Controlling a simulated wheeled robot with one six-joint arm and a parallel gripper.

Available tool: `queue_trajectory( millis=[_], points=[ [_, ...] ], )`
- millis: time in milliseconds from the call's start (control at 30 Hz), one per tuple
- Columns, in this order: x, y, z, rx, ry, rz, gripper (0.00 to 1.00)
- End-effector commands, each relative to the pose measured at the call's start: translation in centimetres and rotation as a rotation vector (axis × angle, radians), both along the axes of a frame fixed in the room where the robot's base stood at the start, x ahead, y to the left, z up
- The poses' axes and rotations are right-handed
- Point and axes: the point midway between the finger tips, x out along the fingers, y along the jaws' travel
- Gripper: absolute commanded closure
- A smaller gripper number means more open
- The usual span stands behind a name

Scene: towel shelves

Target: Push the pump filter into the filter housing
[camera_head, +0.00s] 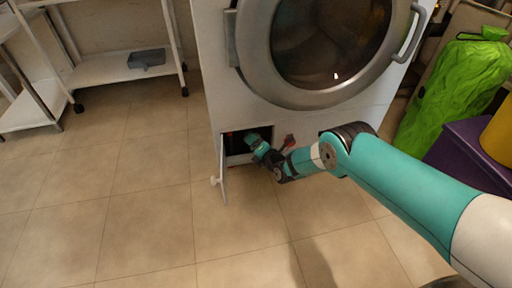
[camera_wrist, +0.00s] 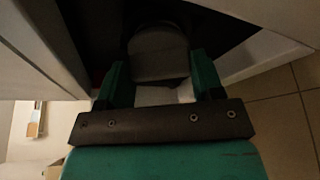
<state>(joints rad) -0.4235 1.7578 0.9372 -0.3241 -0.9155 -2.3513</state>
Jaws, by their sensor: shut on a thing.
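The washing machine (camera_head: 208,60) has a small opening low on its front, which is the filter housing (camera_head: 232,158); its little door (camera_head: 223,180) hangs open to the left. My gripper (camera_wrist: 158,82) is at the mouth of this opening. In the wrist view its two green fingers are shut on a dark grey rounded piece, the pump filter (camera_wrist: 158,55), with a pale part (camera_wrist: 157,96) between the fingers. The filter points into the dark opening. How deep it sits there is hidden. In the head view my arm hides the filter.
A white wheeled shelf rack (camera_head: 110,68) with a grey item (camera_head: 147,58) stands at the left. A green bag (camera_head: 455,95) and a purple box (camera_head: 470,150) stand at the right. The tiled floor (camera_head: 140,225) in front is clear.

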Motion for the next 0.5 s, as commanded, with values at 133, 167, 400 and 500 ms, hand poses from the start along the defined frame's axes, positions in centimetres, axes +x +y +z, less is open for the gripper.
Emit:
queue_trajectory(
  millis=[133, 167, 400, 500],
  points=[
    [0.38, 0.10, -0.05, 0.001, -0.001, 0.000, 0.73],
    [0.45, 0.13, -0.04, 0.001, -0.001, 0.000, 0.73],
    [0.96, 0.28, -0.01, 0.001, -0.002, 0.000, 0.73],
    [1.16, 0.33, -0.02, 0.001, -0.002, 0.000, 0.73]
  ],
)
